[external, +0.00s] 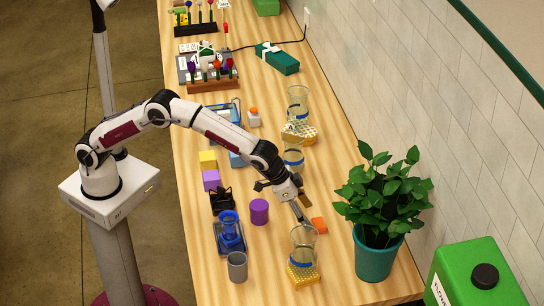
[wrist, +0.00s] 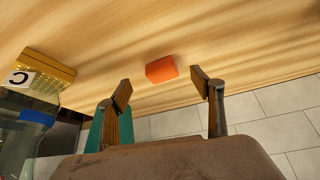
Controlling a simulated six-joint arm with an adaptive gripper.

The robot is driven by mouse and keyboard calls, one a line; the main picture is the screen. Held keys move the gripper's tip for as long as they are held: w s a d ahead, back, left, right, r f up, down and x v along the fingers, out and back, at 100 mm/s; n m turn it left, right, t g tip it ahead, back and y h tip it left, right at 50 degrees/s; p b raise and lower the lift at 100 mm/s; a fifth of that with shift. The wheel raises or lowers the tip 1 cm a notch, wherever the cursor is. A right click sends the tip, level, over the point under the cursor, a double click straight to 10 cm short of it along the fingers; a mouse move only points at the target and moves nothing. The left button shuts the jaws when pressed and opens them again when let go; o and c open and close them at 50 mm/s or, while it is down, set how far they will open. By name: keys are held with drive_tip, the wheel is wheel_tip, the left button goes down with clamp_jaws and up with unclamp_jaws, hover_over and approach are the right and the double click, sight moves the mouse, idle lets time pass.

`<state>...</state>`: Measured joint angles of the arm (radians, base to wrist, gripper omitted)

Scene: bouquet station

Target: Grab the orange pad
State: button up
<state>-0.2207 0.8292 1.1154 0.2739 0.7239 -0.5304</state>
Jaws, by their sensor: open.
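The orange pad (external: 319,225) is a small block lying flat on the wooden table, left of the potted plant. In the wrist view the orange pad (wrist: 161,69) lies beyond my fingertips, between their lines and apart from both. My gripper (external: 300,210) is open and empty, tilted down just left of the pad. Its two spread fingers show in the wrist view (wrist: 162,90). No contact with the pad is visible.
A glass vase (external: 303,243) on a yellow dotted pad (external: 303,277) stands close in front of the pad. The potted plant (external: 375,225) is to the right. A purple cylinder (external: 259,212) stands left of my gripper.

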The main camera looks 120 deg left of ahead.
sight(316, 223)
drive_tip(key=shift+f, duration=0.1)
drive_tip(key=shift+a+x, duration=0.15)
drive_tip(key=shift+x, duration=0.65)
drive_tip(key=shift+a+x, duration=0.15)
drive_tip(key=shift+x, duration=0.7)
drive_tip(key=shift+w+a+f, duration=0.2)
drive_tip(key=shift+w+f, duration=0.3)
drive_tip(key=shift+f, duration=0.05)
drive_tip(key=c, duration=1.1)
